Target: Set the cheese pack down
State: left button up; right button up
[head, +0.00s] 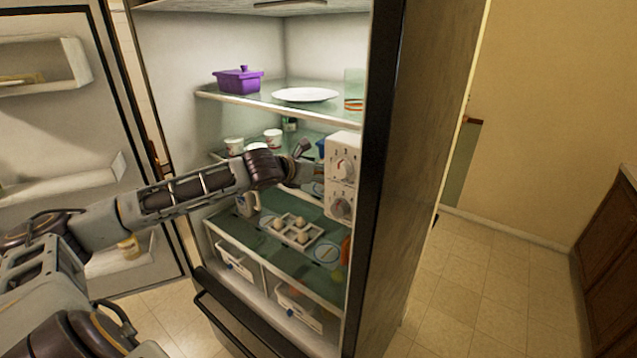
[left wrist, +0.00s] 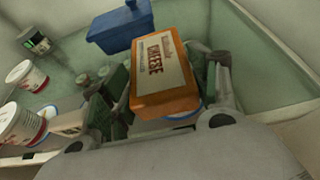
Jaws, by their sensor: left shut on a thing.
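The cheese pack (left wrist: 160,68) is an orange block with a pale label reading CHEESE. In the left wrist view it sits between the two fingers of my left gripper (left wrist: 165,90), which is shut on it. The pack is tilted in the picture, over the glass fridge shelf (left wrist: 262,60); I cannot tell whether it touches the shelf. In the head view my left gripper (head: 308,170) reaches into the open fridge at middle height, partly behind a white dial box (head: 342,172). The pack cannot be made out clearly there. My right gripper is not in view.
A blue container (left wrist: 120,27) stands just beyond the pack. White cups (left wrist: 27,75) and a dark small jar (left wrist: 36,42) are to the left. The shelf above holds a purple pot (head: 238,80) and a white plate (head: 305,94). The shelf below holds an egg tray (head: 292,230).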

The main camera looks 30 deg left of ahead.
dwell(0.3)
pick_arm(q)
jog(key=shift+f, duration=2)
jog(key=shift+f, duration=0.15)
jog(key=o, duration=1.2)
jog(key=shift+c, duration=0.2)
jog(key=shift+s+a, duration=0.25)
jog(key=shift+s, duration=0.2)
jog(key=shift+s+a+r, duration=0.1)
jog(key=shift+s+r, duration=0.25)
jog(key=shift+s, duration=0.05)
jog(key=shift+s+d+r, duration=0.25)
jog(key=shift+s, duration=0.3)
